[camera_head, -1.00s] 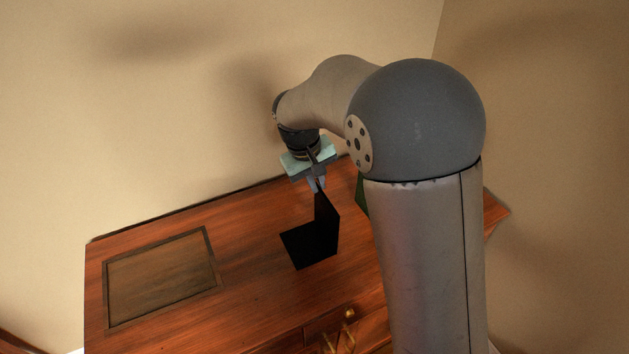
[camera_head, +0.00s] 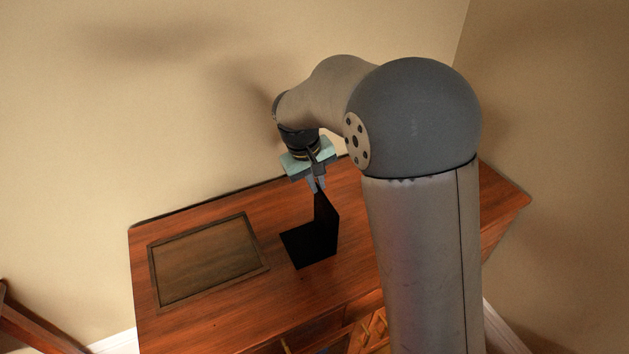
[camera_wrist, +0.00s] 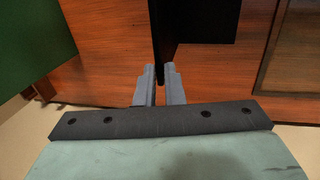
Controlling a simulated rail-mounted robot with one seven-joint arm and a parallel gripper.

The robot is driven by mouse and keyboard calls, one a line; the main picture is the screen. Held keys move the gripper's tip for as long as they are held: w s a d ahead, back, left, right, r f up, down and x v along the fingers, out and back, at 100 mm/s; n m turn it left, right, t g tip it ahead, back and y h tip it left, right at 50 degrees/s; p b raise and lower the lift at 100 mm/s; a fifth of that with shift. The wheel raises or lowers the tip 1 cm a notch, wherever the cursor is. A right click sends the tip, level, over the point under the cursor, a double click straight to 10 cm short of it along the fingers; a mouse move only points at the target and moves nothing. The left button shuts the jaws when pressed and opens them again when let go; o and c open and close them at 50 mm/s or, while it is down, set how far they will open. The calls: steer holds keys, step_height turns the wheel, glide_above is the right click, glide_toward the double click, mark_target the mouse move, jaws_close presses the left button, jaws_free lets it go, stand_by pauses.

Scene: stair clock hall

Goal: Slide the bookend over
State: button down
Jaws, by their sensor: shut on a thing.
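The bookend (camera_head: 314,242) is a black L-shaped piece on the reddish wooden top. Its flat base points left and its upright plate stands on the right. My gripper (camera_head: 318,187) is above it, with its fingers shut on the top of the upright plate. In the wrist view the fingers (camera_wrist: 159,87) pinch the thin plate edge, and the bookend's black base (camera_wrist: 205,22) extends to the right. The base's left corner is close to the right edge of a framed dark panel (camera_head: 264,250) on the top.
The wooden top (camera_head: 190,318) is otherwise bare at the front left. A green upright thing (camera_wrist: 32,45) stands at the left of the wrist view; my arm hides it in the head view. A wall (camera_head: 130,110) runs behind. Drawers or open compartments (camera_head: 365,335) show below the front edge.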

steer(key=shift+s+a, duration=0.1)
steer(key=shift+a, duration=0.05)
steer(key=c, duration=1.5)
jaws_free()
steer(key=shift+o, duration=0.2)
steer(key=v, duration=1.7)
steer(key=shift+r, duration=0.2)
